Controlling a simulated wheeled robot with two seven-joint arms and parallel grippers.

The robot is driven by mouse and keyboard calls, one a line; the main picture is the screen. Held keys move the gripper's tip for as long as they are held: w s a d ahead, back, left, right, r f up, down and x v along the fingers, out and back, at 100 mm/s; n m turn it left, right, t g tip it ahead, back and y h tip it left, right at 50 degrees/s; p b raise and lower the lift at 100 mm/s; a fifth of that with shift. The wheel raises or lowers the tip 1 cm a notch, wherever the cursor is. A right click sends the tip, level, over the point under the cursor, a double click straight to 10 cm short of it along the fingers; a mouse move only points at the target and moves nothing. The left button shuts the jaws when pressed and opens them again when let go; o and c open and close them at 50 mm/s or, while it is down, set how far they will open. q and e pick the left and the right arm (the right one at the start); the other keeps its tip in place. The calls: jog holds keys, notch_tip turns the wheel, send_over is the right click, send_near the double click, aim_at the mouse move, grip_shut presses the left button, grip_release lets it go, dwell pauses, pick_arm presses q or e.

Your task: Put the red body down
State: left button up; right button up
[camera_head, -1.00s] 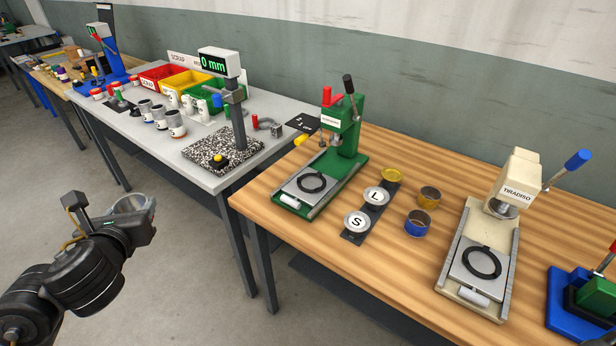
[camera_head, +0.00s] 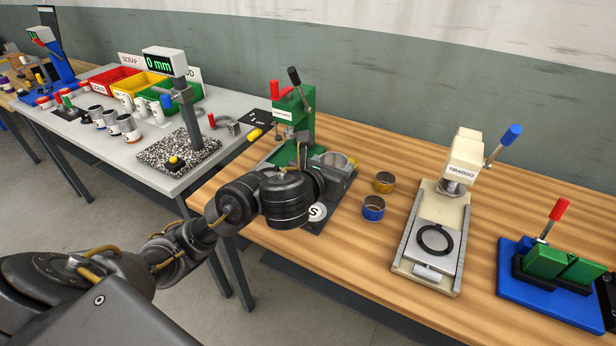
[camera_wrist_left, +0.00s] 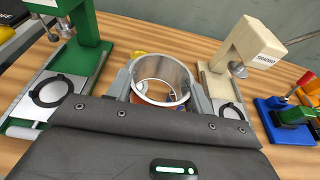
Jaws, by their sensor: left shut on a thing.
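My left gripper (camera_head: 334,168) is shut on the red body (camera_wrist_left: 163,72), an open metal cylinder with a bright silver inside. Only a little red shows on its outer wall in the left wrist view; the front is hidden by my gripper. In the head view the body is held above the wooden bench, right of the green press (camera_head: 293,120), over the row of round discs. The disc marked S (camera_head: 316,212) shows below my wrist; the other discs are mostly covered. I cannot tell whether the body touches anything beneath. My right gripper is not in view.
The cream press (camera_head: 437,235) and the blue-based green tool (camera_head: 550,285) stand farther right. The bench (camera_head: 350,260) is bare in front of the blue ring.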

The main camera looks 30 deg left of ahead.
pick_arm(q)
jog(key=p, duration=0.2)
send_over(268, 169)
jog(key=s+d, duration=0.4)
jog(key=f, duration=1)
jog(key=shift+w+a, duration=0.1)
jog(key=shift+w, duration=0.1)
jog(key=shift+w+a+f, duration=0.2)
jog(key=shift+a+f, duration=0.3)
jog(key=shift+f, duration=0.15)
notch_tip(268, 169, down, 2)
jog(key=shift+f+p, duration=0.1)
jog(key=shift+p, duration=0.7)
jog(key=shift+f, duration=0.45)
jog(key=shift+f, duration=0.1)
